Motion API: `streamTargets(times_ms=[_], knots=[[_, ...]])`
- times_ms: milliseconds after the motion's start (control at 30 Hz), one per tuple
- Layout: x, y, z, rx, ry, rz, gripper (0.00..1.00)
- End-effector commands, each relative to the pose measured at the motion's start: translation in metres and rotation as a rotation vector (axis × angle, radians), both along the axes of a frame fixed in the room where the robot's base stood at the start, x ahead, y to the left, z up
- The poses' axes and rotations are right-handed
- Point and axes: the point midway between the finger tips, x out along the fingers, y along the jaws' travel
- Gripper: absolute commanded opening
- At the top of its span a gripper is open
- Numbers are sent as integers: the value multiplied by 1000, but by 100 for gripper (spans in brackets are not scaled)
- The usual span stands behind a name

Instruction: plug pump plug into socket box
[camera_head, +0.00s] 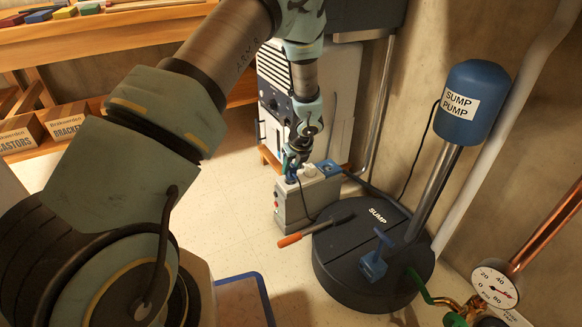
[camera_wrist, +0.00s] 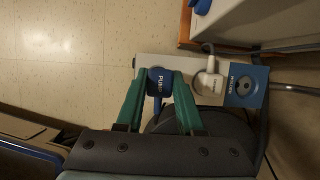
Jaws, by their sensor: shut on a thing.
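The grey socket box (camera_head: 308,203) stands on the floor against the sump lid; its top also shows in the wrist view (camera_wrist: 205,65). A white plug (camera_wrist: 209,82) sits in the middle of its top, also visible in the head view (camera_head: 309,170). At the right end is a blue socket panel (camera_wrist: 243,86) with an empty round socket. My gripper (camera_head: 292,164) is shut on the blue pump plug (camera_wrist: 159,82), whose label partly reads PUMP. The plug is over the left end of the box, left of the white plug. I cannot tell whether it touches the box.
The blue sump pump (camera_head: 470,103) rises behind. A white cabinet (camera_head: 340,105) stands behind the box. Tiled floor is clear to the left.

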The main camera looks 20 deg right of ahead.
Motion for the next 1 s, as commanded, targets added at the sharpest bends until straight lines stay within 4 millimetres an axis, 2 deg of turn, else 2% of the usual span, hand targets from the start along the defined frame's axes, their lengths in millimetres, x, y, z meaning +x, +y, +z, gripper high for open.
streamTargets(times_ms=[1000], knots=[[0, 0, -9, 0, 0, 0, 0]])
